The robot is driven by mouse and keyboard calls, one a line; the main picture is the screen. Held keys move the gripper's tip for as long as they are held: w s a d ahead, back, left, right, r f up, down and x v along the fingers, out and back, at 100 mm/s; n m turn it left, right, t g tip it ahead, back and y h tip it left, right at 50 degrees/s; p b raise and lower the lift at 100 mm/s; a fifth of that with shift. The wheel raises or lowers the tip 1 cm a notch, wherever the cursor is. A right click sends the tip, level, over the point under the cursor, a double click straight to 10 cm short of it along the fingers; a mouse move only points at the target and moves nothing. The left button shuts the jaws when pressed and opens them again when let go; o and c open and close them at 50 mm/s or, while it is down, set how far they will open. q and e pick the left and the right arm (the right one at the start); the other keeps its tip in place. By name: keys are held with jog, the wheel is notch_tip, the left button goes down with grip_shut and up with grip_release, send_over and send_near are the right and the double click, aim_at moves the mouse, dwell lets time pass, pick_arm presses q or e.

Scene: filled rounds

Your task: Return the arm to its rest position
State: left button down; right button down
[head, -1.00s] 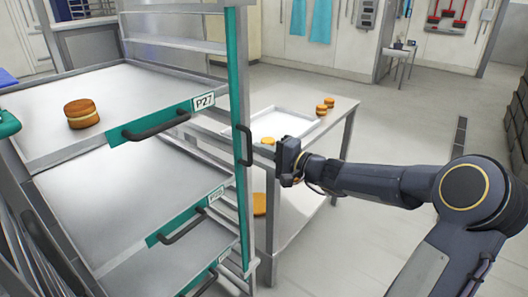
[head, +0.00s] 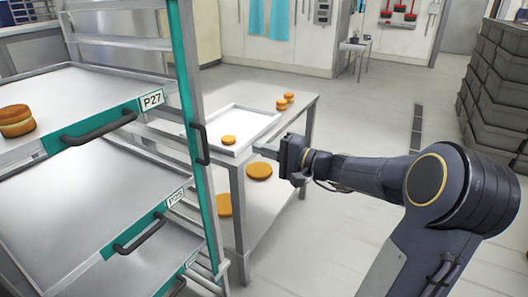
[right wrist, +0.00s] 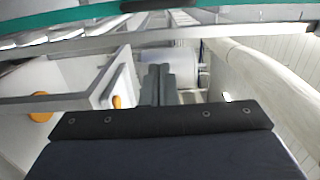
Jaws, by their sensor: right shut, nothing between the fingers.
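My right arm reaches in from the right in the head view. My left gripper is not in view.
A rack with a teal frame (head: 186,75) and pulled-out shelves stands at left; a filled round (head: 16,121) sits on its top shelf. Dark crates (head: 497,95) stand at right. Floor between is clear.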

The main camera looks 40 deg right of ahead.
jog(key=shift+s+d, duration=0.1)
dwell(0.5)
jog(key=s+a+f+n+g+y+p, duration=0.1)
jog(key=s+a+n+g, duration=0.3)
jog(key=a, duration=0.5)
jog(key=s+a+f+n+g+p, duration=0.1)
jog(key=s+a+n+g, duration=0.1)
jog(key=s+a+g, duration=0.35)
jog(key=s+a+f+n+h+p, duration=0.1)
jog(key=s+a+f+n+h, duration=0.1)
jog(key=s, duration=0.6)
jog(key=s+a+f+n+g+h+p, duration=0.1)
jog(key=s+a+f+n+h, duration=0.1)
jog(key=s, duration=0.5)
notch_tip(320, 180, down, 2)
jog(key=shift+s+f+n+h, duration=0.1)
jog(key=shift+s+n+h, duration=0.3)
jog(key=shift+n, duration=0.2)
jog(key=shift+a, duration=0.1)
